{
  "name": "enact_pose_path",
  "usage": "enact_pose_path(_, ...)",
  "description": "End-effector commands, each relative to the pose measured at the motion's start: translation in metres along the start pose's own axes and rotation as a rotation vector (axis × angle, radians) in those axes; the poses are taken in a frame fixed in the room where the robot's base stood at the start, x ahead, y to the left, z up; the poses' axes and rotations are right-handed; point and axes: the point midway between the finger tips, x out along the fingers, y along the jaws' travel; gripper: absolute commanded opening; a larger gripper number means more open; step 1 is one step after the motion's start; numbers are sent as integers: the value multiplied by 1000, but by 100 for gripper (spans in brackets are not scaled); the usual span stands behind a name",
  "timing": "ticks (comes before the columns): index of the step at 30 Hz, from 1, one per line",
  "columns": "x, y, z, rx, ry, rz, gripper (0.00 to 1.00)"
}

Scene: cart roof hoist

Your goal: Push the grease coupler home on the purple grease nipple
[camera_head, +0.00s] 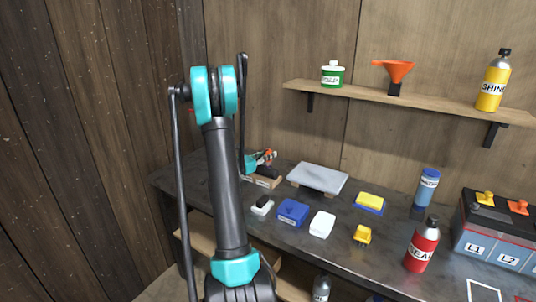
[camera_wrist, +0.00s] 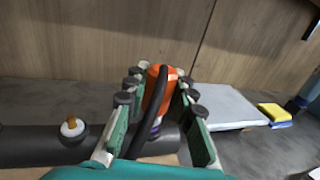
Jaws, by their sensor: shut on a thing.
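My gripper (camera_wrist: 158,112) is shut on the orange grease coupler (camera_wrist: 154,86), with a finger on each side of it. A black hose runs from the coupler's top down across its front in the wrist view. Below the coupler, a small white and purple patch (camera_wrist: 156,129) shows on the dark bar, partly behind the hose; it looks like the purple nipple. Whether the coupler touches it or is fully seated cannot be told. In the head view my gripper (camera_head: 258,163) is small and partly behind my arm, with the orange coupler (camera_head: 268,155) at it.
Another fitting, a brass tip on a white collar (camera_wrist: 72,126), stands on the dark bar (camera_wrist: 30,145) to the left. A grey plate (camera_head: 318,178) lies right of my gripper. Blue, white and yellow items, bottles and a battery (camera_head: 495,240) occupy the bench. A shelf (camera_head: 410,100) hangs above.

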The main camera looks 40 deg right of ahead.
Motion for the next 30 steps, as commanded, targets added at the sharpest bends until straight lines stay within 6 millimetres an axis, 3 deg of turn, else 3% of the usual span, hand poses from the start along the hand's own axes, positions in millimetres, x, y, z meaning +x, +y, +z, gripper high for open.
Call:
enact_pose_path(8, 0, 0, -6, 0, 0, 0, 0)
enact_pose_path(9, 0, 0, -6, 0, 0, 0, 28)
enact_pose_path(14, 0, 0, -6, 0, 0, 0, 48)
enact_pose_path(24, -2, 0, -6, 0, 0, 1, 49)
enact_pose_path(30, -26, 1, -6, 0, 0, 3, 49)
